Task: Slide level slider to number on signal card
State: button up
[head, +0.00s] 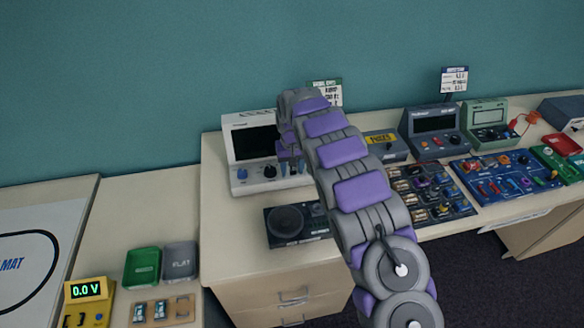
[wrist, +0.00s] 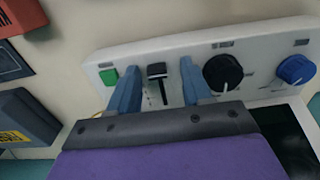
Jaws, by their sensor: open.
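The level slider appears to be the black slider cap (wrist: 157,71) on a white panel (wrist: 235,55) in the wrist view. It sits in a short vertical slot with small marks beside it. My gripper (wrist: 159,76) is open, with one blue finger on each side of the cap. Gaps show on both sides; whether the fingers touch the panel is unclear. In the head view my gripper (head: 291,167) is at the front of the white instrument (head: 237,172), and my arm hides its right part. A green-edged card (head: 328,91) stands behind my arm, partly hidden; its number is unreadable.
In the wrist view a green button (wrist: 108,76), black knob (wrist: 222,72) and blue knob (wrist: 295,69) flank the slider. In the head view a black speaker-like box (head: 287,223) lies in front of the instrument. A blue-edged card (head: 454,80) stands farther right.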

jog(key=shift+d, duration=0.1)
jog(key=shift+c, duration=0.3)
jog(key=c, duration=0.3)
grip_shut()
jog(key=shift+w+a+r+p, duration=0.15)
jog(key=shift+w+a+p, duration=0.05)
jog(key=shift+w+p, duration=0.35)
jog(key=shift+w+a+p, duration=0.15)
jog(key=shift+w+p, duration=0.3)
jog(key=shift+w, duration=0.25)
jog(key=shift+o, duration=1.8)
grip_release()
jog(key=shift+s, duration=0.1)
